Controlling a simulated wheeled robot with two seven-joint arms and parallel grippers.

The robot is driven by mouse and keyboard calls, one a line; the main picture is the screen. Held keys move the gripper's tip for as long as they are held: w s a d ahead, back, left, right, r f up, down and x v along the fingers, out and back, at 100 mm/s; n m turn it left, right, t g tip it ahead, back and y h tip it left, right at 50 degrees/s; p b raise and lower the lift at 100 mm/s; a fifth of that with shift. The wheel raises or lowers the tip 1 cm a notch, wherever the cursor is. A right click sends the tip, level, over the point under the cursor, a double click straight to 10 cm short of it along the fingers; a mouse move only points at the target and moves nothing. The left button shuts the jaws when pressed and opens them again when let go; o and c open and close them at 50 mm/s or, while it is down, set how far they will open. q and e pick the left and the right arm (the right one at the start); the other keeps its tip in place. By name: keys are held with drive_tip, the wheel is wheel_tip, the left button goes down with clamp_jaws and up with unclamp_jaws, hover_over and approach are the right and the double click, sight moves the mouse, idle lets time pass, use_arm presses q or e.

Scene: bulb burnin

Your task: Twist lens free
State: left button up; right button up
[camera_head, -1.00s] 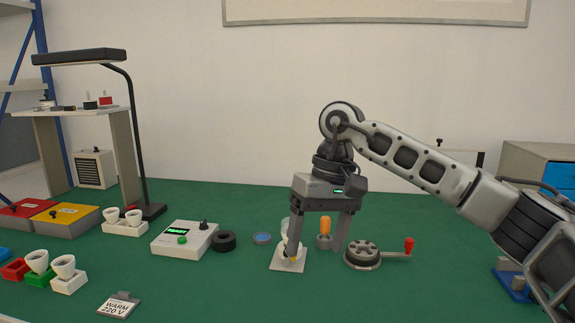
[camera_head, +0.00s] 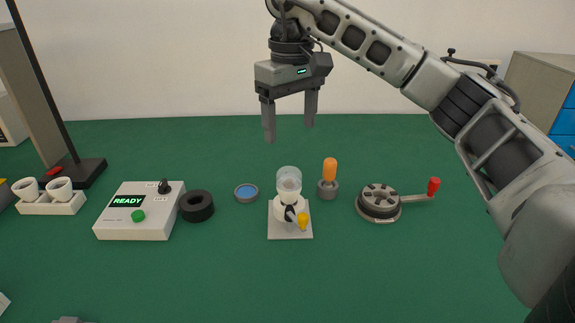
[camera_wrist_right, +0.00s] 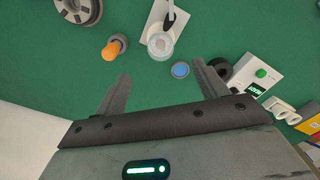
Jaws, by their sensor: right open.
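A clear, cup-like lens (camera_head: 289,180) sits upright on a white fixture on a pale square plate (camera_head: 275,231). A dark clip and a small yellow knob (camera_head: 303,221) are at the fixture's front. The lens also shows in the right wrist view (camera_wrist_right: 161,46). My right gripper (camera_head: 289,132) is open and empty, with its fingers pointing down above and apart from the lens. In the right wrist view, nothing lies between its fingers (camera_wrist_right: 160,75). My left gripper is not in view.
An orange-handled tool in a grey holder (camera_head: 328,188) stands just right of the fixture, with a red-handled crank wheel (camera_head: 380,202) farther right. Left are a blue-centred disc (camera_head: 246,193), a black ring (camera_head: 197,206) and a box reading READY (camera_head: 140,211). The front green table is mostly clear.

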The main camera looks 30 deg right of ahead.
sight(291, 172)
wheel_tip(291, 172, down, 11)
drive_tip(key=shift+f+b, duration=0.2)
drive_tip(key=shift+b, duration=0.8)
drive_tip(key=c, duration=1)
drive_tip(key=shift+n, duration=1.5)
